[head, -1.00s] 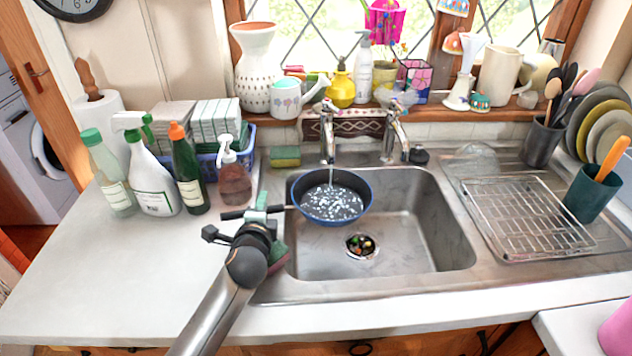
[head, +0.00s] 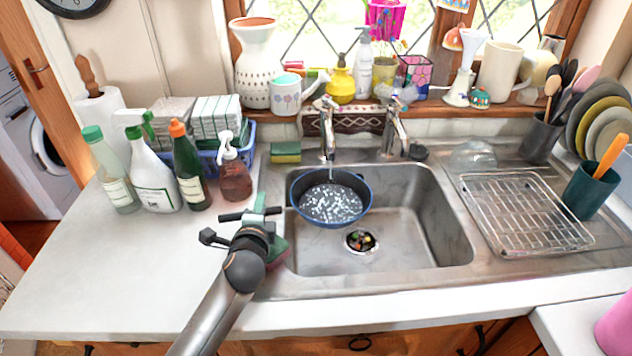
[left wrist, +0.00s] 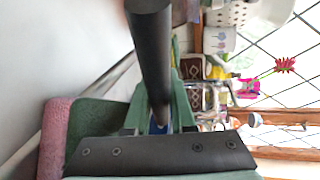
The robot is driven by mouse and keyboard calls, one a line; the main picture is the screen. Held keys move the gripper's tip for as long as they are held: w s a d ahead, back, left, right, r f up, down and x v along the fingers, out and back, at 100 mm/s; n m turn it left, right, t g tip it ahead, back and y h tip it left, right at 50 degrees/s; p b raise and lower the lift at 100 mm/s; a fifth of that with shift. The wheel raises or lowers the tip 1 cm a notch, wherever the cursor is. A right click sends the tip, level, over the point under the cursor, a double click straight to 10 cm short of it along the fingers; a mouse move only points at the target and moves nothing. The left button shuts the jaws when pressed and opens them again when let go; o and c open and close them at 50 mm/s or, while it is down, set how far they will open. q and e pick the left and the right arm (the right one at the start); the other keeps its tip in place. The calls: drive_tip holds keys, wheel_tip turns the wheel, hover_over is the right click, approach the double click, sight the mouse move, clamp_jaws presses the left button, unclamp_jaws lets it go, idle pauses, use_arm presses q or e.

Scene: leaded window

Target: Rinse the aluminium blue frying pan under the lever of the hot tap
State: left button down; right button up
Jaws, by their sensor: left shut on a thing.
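The blue-rimmed frying pan (head: 330,222), dark inside, is level over the back left of the sink basin. White glints of water cover its inside. A thin stream falls from the left tap (head: 327,125) into the pan. The right tap (head: 393,125) shows no stream. I cannot read which tap is hot. My left gripper (head: 262,212) is shut on the pan's dark handle at the basin's left edge. In the left wrist view the dark handle (left wrist: 152,60) runs up from the fingers. My right gripper is not in view.
A green and pink sponge (head: 278,252) lies close beside my gripper. Another sponge (head: 286,152) is behind the basin. Bottles (head: 188,165) stand on the left counter. A wire rack (head: 525,215) is on the right drainer. The basin's right side (head: 425,225) is clear.

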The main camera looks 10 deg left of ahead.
use_arm(q)
drive_tip(key=shift+r, duration=0.15)
idle(0.3)
drive_tip(key=shift+s+r+p, duration=0.65)
drive_tip(key=shift+r+p, duration=0.1)
drive_tip(key=shift+p, duration=0.35)
drive_tip(key=shift+s+r, duration=0.15)
drive_tip(key=shift+s, duration=0.15)
drive_tip(key=shift+s+d+r+p, duration=0.1)
drive_tip(key=shift+s+r+p, duration=0.45)
drive_tip(key=shift+s, duration=0.1)
drive_tip(key=shift+s+r, duration=0.55)
drive_tip(key=shift+s, duration=0.35)
